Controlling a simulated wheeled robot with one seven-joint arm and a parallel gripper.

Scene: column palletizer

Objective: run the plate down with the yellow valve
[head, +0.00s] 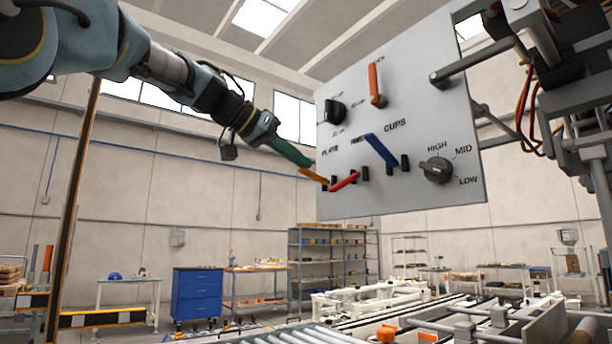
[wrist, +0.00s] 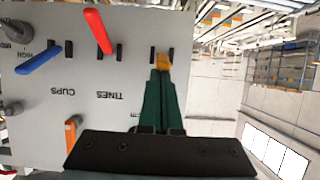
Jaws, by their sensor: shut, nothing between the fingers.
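The yellow valve (head: 313,174) is a short lever at the lower left of the grey control panel, below the PLATE label. In the head view it slopes down to the right. My gripper (head: 303,161) reaches in from the upper left, with its green fingers shut and empty. The fingertips are right at the lever's outer end. In the wrist view, the closed fingers (wrist: 160,78) point at the yellow lever (wrist: 163,61) and hide part of it. I cannot tell whether they press on it. The plate itself cannot be made out.
A roller conveyor (head: 300,336) lies below.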

